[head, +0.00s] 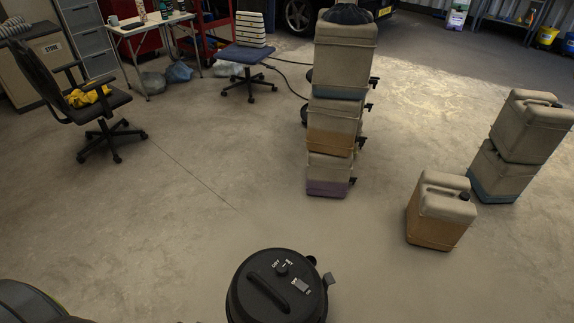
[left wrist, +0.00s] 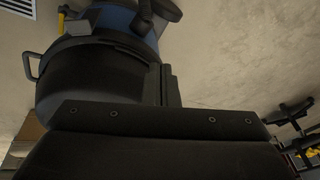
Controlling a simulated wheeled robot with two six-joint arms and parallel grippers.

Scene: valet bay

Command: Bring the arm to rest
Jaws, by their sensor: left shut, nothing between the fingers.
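My left gripper (left wrist: 163,118) shows in the left wrist view as a broad dark block with small screws across the bottom. It is shut, with nothing seen held in it. Past it in that view is a black and blue drum-shaped machine (left wrist: 95,75) with a side handle. The frame does not show whether the gripper touches it. Neither gripper shows in the head view, and my right gripper is in no view.
A black-topped vacuum (head: 277,290) stands at the bottom centre. Stacked jerrycans (head: 340,85) stand beyond it, with a single jerrycan (head: 440,210) and another stack (head: 520,140) at right. An office chair (head: 80,95) is at left. Floor between is clear.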

